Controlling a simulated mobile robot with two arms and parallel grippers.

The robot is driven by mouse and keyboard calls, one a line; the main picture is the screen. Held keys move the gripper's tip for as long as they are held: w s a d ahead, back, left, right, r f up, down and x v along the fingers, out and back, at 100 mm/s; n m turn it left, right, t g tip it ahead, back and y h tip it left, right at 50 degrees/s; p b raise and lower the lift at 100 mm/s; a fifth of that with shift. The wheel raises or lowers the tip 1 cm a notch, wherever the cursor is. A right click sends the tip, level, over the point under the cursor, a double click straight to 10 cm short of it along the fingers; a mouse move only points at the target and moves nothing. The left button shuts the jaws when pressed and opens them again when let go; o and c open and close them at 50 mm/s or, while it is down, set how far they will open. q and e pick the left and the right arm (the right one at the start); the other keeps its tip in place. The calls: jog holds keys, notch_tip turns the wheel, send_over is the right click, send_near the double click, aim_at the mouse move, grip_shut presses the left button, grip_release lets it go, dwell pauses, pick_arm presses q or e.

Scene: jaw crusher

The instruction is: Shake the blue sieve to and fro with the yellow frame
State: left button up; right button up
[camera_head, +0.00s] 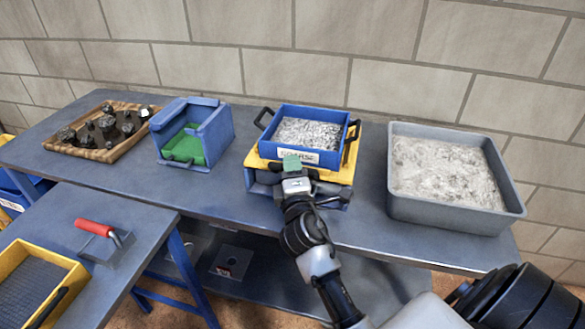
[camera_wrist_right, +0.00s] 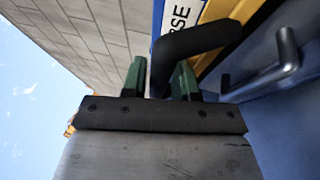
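The blue sieve (camera_head: 297,156) sits upright on the yellow frame (camera_head: 348,163) at the back table's middle. It holds grey crushed stone (camera_head: 308,132), has a white label ending in "RSE", and dark handles on its left and right. My right gripper (camera_head: 292,167) is at the front of the frame, just below the label. My left gripper is out of view.
A grey tub (camera_head: 505,205) of pale powder stands right of the sieve. A blue box with a green inside (camera_head: 222,145) and a wooden tray (camera_head: 113,154) of dark rocks are left. The front table holds a red-handled tool (camera_head: 93,227) and a yellow tray (camera_head: 28,253).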

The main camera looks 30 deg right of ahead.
grip_shut()
jog(key=shift+w+d, duration=0.85)
jog(key=shift+d, duration=0.15)
jog(key=shift+w+d, duration=0.15)
grip_release()
jog(key=b+v, duration=0.2)
jog(key=v, duration=0.9)
